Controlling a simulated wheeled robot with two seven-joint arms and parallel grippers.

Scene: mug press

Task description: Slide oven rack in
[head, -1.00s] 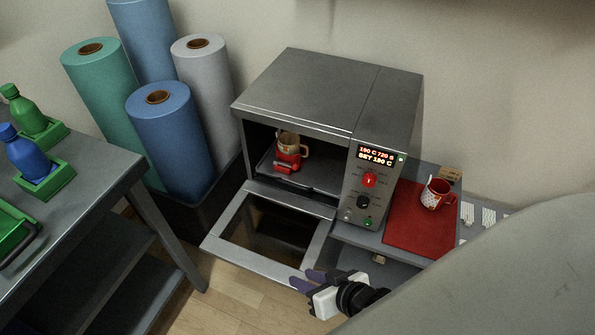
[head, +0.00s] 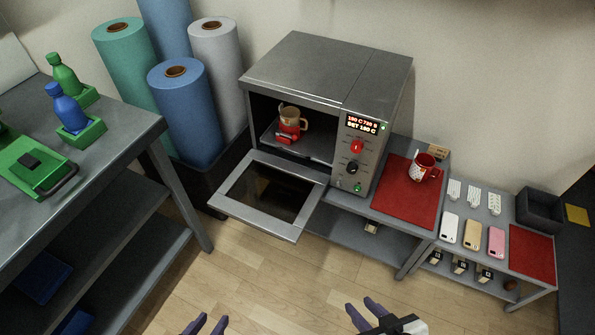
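The grey oven (head: 320,85) stands on a bench with its windowed door (head: 270,192) folded down open. The oven rack (head: 317,147) lies inside the cavity, its front edge near the opening; how deep it reaches at the back is hidden. A beige mug with a red clamp-like press (head: 289,123) sits upright on the rack. My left gripper (head: 207,324) shows at the bottom edge, fingers apart, empty. My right gripper (head: 366,313) is at the bottom, right of centre, fingers apart and empty. Both are well in front of the door, touching nothing visible.
A red and white mug (head: 424,167) stands on a red mat (head: 405,195) right of the oven. Several phone cases lie on the right bench. Fabric rolls (head: 185,110) stand left of the oven. A grey table (head: 135,135) with green holders is at left. Floor in front is clear.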

